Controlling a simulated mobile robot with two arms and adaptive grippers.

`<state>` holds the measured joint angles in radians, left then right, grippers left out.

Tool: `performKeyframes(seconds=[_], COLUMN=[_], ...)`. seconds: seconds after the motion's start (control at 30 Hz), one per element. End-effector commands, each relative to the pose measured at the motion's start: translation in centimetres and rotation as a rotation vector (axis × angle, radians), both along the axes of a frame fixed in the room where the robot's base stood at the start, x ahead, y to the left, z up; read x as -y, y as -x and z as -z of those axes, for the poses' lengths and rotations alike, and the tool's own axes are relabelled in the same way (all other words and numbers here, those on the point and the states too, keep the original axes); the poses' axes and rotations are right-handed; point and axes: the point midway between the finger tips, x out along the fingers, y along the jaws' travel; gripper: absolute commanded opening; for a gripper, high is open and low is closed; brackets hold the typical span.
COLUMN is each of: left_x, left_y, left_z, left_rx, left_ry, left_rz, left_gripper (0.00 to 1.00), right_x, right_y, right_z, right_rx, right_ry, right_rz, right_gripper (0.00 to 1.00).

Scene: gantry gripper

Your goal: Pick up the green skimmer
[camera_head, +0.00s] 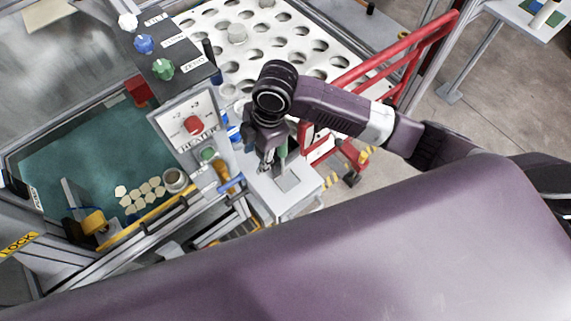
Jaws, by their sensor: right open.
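My right gripper (271,160) is open and points down above a small white stand (301,203) with a grey patch on its top. A narrow upright green piece (283,151) shows right beside its fingers. It looks like part of the green skimmer, but the gripper hides most of it. I cannot tell whether the fingers touch it or stand around it. My left gripper is not in view.
A red-button panel (193,125) and an orange-handled tool (222,173) stand left of the gripper. A teal-bottomed tank (70,155) holds several pale pieces. A perforated white plate (290,45) lies behind. A red rail (400,58) runs at right, beside open floor.

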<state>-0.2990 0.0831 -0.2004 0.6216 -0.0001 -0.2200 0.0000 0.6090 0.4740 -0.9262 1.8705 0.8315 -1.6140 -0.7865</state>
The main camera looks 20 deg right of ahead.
Motion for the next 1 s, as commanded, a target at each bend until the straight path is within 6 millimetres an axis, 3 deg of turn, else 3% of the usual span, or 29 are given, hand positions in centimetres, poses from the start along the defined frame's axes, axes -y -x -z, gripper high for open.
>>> performKeyframes(seconds=[0.03, 0.2, 0.43, 0.77, 1.0], left_x=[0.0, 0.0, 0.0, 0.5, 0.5], left_y=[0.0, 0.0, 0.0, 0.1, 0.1], left_z=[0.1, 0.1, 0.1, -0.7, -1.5], left_rx=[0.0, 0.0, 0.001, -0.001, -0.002], left_ry=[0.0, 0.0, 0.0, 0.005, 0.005], left_rz=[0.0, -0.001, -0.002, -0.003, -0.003], left_gripper=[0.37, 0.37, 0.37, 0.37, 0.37], right_x=[1.4, 4.8, 6.6, 6.9, 7.2], right_y=[-0.8, -1.2, -1.6, -1.4, -1.3], right_z=[-1.1, -3.2, -4.0, -0.6, 2.9], right_rx=[0.008, -0.02, -0.045, -0.048, -0.046], right_ry=[0.051, 0.172, 0.221, 0.221, 0.221], right_rz=[-0.071, -0.253, -0.318, -0.318, -0.319], right_gripper=[0.4, 0.4, 0.4, 0.4, 0.4])
